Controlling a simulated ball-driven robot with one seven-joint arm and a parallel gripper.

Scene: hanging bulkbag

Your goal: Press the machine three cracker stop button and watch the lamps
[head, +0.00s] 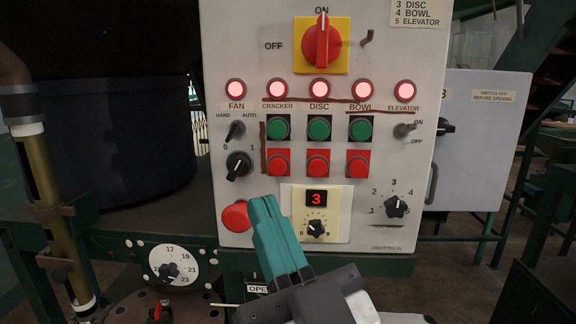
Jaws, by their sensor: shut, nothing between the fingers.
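The control panel (400,235) fills the middle of the head view. The red cracker stop button (279,164) sits below the green cracker start button (279,128), in the left column. The lamps above, fan (236,89), cracker (278,88), disc (320,87), bowl (362,88) and elevator (405,90), all glow. The red digital display (317,198) reads 3, and the selector knob (396,207) at lower right has positions 1 to 5. My gripper (262,204), with teal fingers, is shut and empty. It shows below the cracker stop button, beside the red mushroom button.
The red mushroom button (236,217) is close left of my fingers. Disc stop (318,164) and bowl stop (357,165) are to the right of cracker stop. A red-and-yellow main switch (322,45) is at ON. A grey cabinet (480,140) stands at right.

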